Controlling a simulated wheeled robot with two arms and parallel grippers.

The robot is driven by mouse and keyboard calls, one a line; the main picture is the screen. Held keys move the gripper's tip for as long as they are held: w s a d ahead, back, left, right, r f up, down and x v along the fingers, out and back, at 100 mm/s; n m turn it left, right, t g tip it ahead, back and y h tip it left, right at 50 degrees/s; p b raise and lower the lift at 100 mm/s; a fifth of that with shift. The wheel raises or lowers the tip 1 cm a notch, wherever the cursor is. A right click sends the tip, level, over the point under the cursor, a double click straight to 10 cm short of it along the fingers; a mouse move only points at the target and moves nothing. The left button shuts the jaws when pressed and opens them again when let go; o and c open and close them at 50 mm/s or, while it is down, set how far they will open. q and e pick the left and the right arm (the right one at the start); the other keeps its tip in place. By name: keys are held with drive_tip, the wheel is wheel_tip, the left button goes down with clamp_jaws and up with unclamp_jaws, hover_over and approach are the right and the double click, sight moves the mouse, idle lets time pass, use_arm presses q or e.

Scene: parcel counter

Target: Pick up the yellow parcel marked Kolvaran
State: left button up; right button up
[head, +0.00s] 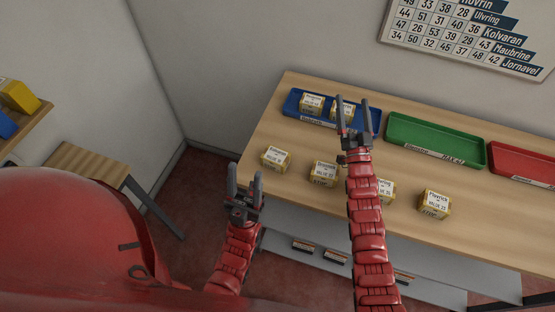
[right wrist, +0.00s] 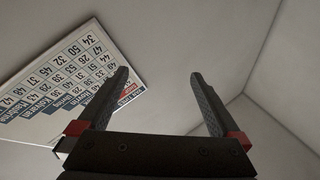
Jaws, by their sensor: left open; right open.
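Several small yellow parcels with white labels show in the head view. One parcel (head: 275,158) is at the counter's left, one (head: 323,174) is right of it, one (head: 387,191) is partly hidden by my right arm, and one (head: 435,204) is farther right. Two more, a left one (head: 311,103) and a right one (head: 342,109), are in the blue tray (head: 291,103). I cannot read surely which is marked Kolvaran. My left gripper (head: 245,178) is open and empty, left of the counter's front edge. My right gripper (head: 353,106) is open and empty, appearing over the blue tray.
A green tray (head: 437,158) and a red tray (head: 520,181) stand right of the blue tray on the wooden counter (head: 290,135). A wall chart (head: 465,38) lists names and numbers; it also shows in the right wrist view (right wrist: 70,75). A shelf with a yellow box (head: 18,97) is at left.

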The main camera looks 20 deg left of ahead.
drive_tip(key=w+a+f+m+g+h, duration=0.25)
drive_tip(key=w+a+m+g, duration=0.2)
drive_tip(key=w+a, duration=0.4)
wheel_tip(320, 180, up, 4)
drive_tip(key=m+g+h, duration=0.6)
drive_tip(key=m+g, duration=0.9)
drive_tip(key=g, duration=0.2)
hover_over(276, 155)
wheel_tip(276, 155, down, 10)
drive_tip(key=shift+s+d+f, duration=0.1)
drive_tip(key=shift+d+f, duration=0.05)
drive_tip(key=shift+f+n+p, duration=0.25)
drive_tip(key=shift+f+p, duration=0.35)
drive_tip(key=shift+f, duration=0.45)
drive_tip(key=shift+f+p, duration=0.3)
drive_tip(key=shift+p, duration=0.15)
drive_tip(key=shift+f+p, duration=0.6)
drive_tip(key=shift+f, duration=1.75)
